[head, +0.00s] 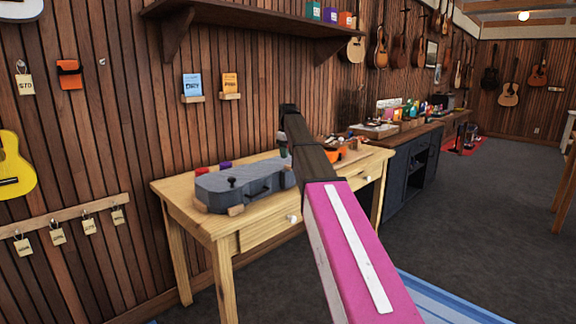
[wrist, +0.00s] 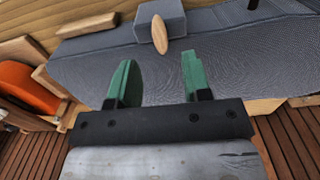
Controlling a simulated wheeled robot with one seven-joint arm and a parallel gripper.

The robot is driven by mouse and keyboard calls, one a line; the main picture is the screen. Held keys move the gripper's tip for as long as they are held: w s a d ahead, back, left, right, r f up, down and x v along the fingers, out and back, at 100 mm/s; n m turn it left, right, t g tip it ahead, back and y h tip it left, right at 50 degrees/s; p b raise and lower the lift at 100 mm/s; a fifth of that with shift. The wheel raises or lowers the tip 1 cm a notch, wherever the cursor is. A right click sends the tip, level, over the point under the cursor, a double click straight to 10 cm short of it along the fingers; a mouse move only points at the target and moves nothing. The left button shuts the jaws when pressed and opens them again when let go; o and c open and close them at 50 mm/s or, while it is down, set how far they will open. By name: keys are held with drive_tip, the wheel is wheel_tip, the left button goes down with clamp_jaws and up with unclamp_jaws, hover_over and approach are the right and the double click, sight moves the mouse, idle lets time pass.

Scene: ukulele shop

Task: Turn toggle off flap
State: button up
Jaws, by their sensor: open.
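A grey fabric-covered case (head: 228,190) lies on the wooden workbench, and it also fills much of the wrist view (wrist: 225,60). In the wrist view a small oval wooden toggle (wrist: 160,34) sits at the top centre, its long side nearly upright in the picture. It lies against a raised grey block that looks like the flap (wrist: 183,22). My gripper (wrist: 158,82) is open and empty, with green fingers pointing towards the toggle and apart from it. In the head view my gripper (head: 283,144) is over the right end of the case, partly hidden by my arm.
The workbench (head: 172,188) stands against a slatted wall. Red (head: 201,171) and purple (head: 225,165) items stand behind the case. An orange instrument (head: 345,150) lies to the right, also showing at the left of the wrist view (wrist: 25,88). Wooden blocks (wrist: 85,25) border the case.

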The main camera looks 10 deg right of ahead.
sight(288, 167)
drive_tip(key=shift+f, duration=2.7)
drive_tip(key=shift+c, duration=0.3)
clamp_jaws()
